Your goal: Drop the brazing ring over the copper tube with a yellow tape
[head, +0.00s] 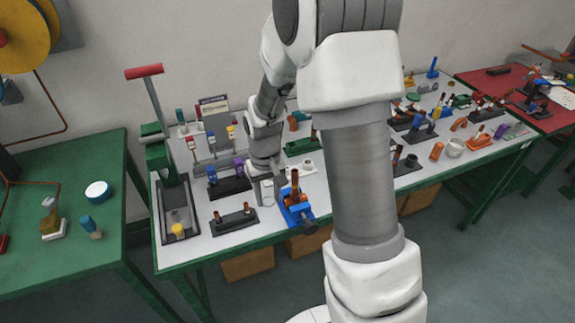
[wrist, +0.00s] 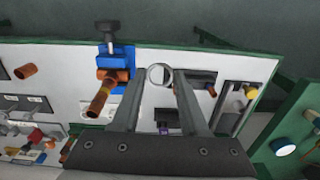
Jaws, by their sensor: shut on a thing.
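A pale grey metal ring (wrist: 160,75) is held between the fingertips of my gripper (wrist: 160,80) in the wrist view. The ring's opening shows clear, with white table behind it. A copper tube (wrist: 103,95) stands in a blue vise (wrist: 122,60), left of the ring and apart from it. In the head view the tube (head: 295,184) rises from the blue vise (head: 298,210) at the table's front edge. My gripper (head: 266,188) is just left of it there. An orange-yellow band seems to show on the tube, but I cannot tell clearly whether it is tape.
A dark fixture with two copper stubs (head: 234,221) lies front left of my gripper. A grey tray with a yellow piece (head: 177,230) and a green lever press (head: 158,150) stand further left. Blue and purple pieces (head: 212,177) stand behind. White table shows between them.

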